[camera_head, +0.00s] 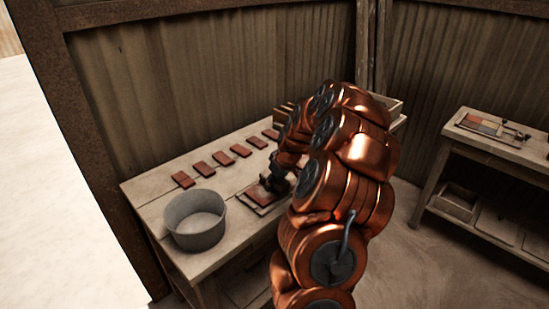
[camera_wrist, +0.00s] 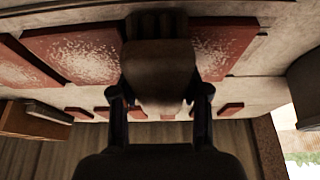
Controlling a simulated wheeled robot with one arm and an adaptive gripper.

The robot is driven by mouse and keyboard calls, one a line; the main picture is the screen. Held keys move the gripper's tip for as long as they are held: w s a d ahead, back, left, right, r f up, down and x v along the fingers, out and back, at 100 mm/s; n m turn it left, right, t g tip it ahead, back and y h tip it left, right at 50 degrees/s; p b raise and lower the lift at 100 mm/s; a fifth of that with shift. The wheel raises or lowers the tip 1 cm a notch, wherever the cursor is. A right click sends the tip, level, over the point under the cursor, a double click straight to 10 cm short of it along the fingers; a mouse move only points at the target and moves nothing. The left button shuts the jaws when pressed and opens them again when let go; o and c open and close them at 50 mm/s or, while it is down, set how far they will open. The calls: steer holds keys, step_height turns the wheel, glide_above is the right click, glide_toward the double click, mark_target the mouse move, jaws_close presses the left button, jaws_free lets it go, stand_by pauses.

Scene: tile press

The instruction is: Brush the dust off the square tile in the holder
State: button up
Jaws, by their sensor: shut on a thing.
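The holder (camera_head: 268,207) lies near the table's front edge in the head view, with a reddish tile (camera_head: 257,194) in it, partly hidden by my gripper (camera_head: 274,185). I cannot tell whether the brush touches a tile.
A grey round tub (camera_head: 195,219) stands left of the holder. Several red tiles (camera_head: 222,158) lie in a row along the back of the table (camera_head: 150,192). A wooden box stands behind my arm. A second bench (camera_head: 480,145) with tiles stands at the right.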

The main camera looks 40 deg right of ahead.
mark_target(256, 195)
steer(key=shift+w+a, duration=0.25)
steer(key=shift+a, duration=0.25)
steer(key=shift+w+a, duration=0.25)
steer(key=shift+a, duration=0.2)
steer(key=shift+a+f, duration=0.1)
steer(key=shift+a, duration=0.25)
steer(key=shift+s+a+b, duration=0.2)
steer(key=shift+s+b, duration=0.05)
steer(key=shift+b, duration=0.15)
steer(key=shift+a+b, duration=0.75)
steer(key=shift+a, duration=1.85)
steer(key=shift+w+f+b, duration=0.1)
steer(key=shift+f+b, duration=0.05)
steer(key=shift+b, duration=0.35)
steer(key=shift+d+r, duration=0.2)
steer(key=shift+d, duration=0.55)
steer(key=shift+d+b, duration=0.7)
steer(key=shift+d, duration=2.3)
steer(key=r, duration=0.2)
steer(key=shift+d+r, duration=0.35)
steer(key=shift+r, duration=2.75)
